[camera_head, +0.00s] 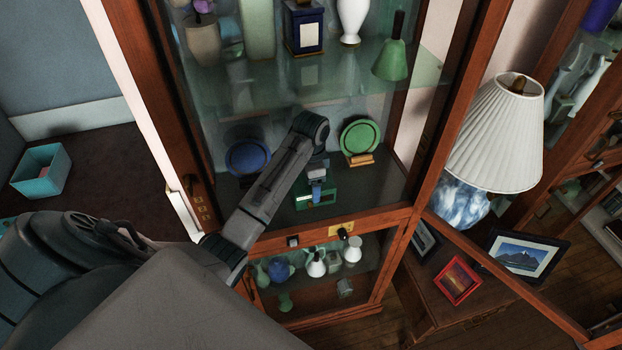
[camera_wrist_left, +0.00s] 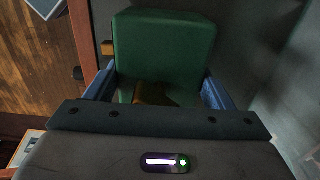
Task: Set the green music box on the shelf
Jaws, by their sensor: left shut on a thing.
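The green music box (camera_head: 330,193) is inside the open cabinet, over the front part of the shelf (camera_head: 375,187) that carries the plates. My left gripper (camera_head: 317,188) reaches in from the left and is shut on it. In the left wrist view the green music box (camera_wrist_left: 165,50) fills the space between the two blue fingers of my left gripper (camera_wrist_left: 160,90), with a brown part at its near side. I cannot tell whether its base touches the shelf. My right gripper is not in view.
A blue plate (camera_head: 248,155) stands left of my forearm, and a green plate (camera_head: 360,138) stands behind and right of the box. A glass shelf (camera_head: 290,85) with a green bell (camera_head: 393,60) is above. A lamp (camera_head: 497,130) stands outside, right. Free shelf shows right of the box.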

